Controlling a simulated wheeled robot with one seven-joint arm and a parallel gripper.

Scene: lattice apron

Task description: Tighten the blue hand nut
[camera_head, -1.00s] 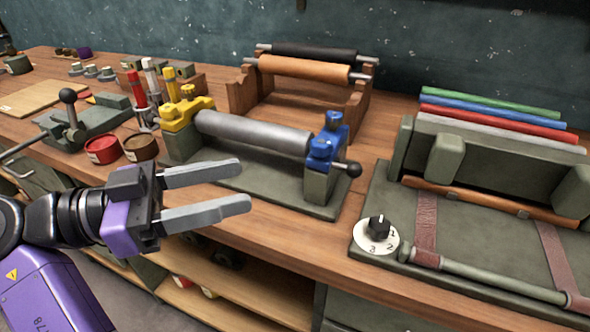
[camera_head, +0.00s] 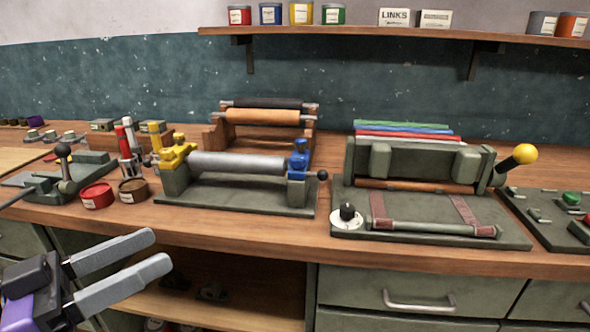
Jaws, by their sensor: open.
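The blue hand nut (camera_head: 299,146) sits on top of the blue clamp block at the right end of a roller stand. The grey roller (camera_head: 238,163) runs from it to the yellow clamp (camera_head: 176,150) at the left end. A black ball knob (camera_head: 322,175) sticks out to the right of the blue block. How tight the nut is cannot be told. My gripper (camera_head: 160,252) is at the lower left, in front of the bench edge. Its two grey fingers are apart and empty, well away from the nut.
A press with a white dial (camera_head: 347,217) and a yellow-knobbed lever (camera_head: 524,154) stands right of the roller stand. Red (camera_head: 97,195) and brown (camera_head: 133,191) tins and a lever device (camera_head: 63,175) stand to the left. A rack of rollers (camera_head: 262,117) is behind. The bench front strip is mostly clear.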

